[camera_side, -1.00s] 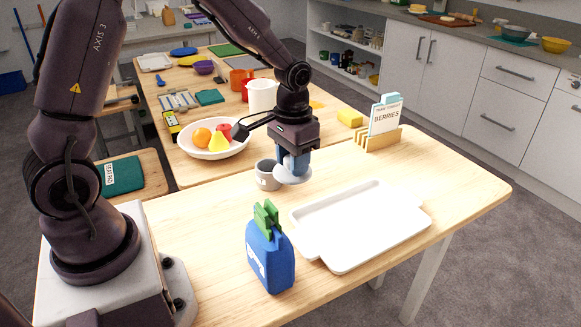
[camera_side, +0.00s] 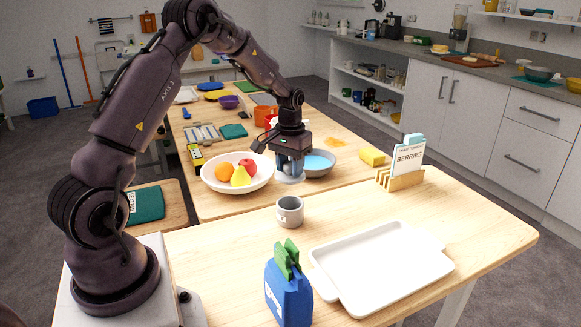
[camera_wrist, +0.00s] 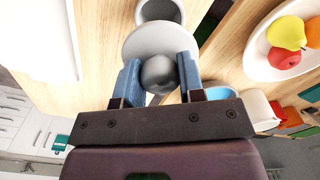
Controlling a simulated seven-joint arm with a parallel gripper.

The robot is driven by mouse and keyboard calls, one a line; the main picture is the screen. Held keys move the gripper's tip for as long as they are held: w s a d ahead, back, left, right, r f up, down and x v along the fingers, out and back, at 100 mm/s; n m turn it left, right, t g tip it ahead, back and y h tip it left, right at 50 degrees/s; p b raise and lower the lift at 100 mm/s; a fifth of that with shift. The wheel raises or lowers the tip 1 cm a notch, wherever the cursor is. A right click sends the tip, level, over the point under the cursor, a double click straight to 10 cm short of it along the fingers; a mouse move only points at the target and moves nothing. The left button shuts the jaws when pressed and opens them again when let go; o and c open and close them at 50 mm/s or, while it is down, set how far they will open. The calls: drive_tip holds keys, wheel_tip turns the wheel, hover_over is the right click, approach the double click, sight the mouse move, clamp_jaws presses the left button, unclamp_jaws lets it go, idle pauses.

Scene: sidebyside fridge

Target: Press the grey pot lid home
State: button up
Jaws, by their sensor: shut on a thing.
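My gripper (camera_side: 290,168) is shut on the round knob of the grey pot lid (camera_side: 290,180). In the wrist view the blue fingers of my gripper (camera_wrist: 160,70) stand on both sides of the knob, with the pale lid disc (camera_wrist: 160,38) beyond them. The grey pot (camera_side: 290,212) stands upright on the near table, open at the top. The lid is held in the air, apart from the pot, above and behind it in the side view. In the wrist view the lid hides part of the pot (camera_wrist: 161,10).
A white fruit bowl (camera_side: 215,185) is left of my gripper and a blue-grey bowl (camera_side: 322,168) is right behind it. A white tray (camera_side: 380,268), a blue bag with a green clip (camera_side: 288,290) and a card holder (camera_side: 400,180) stand around the pot.

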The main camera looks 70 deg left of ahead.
drive_tip(key=shift+f, duration=2.9)
drive_tip(key=shift+f, duration=1.1)
drive_tip(key=o, duration=0.9)
wheel_tip(320, 180, up, 13)
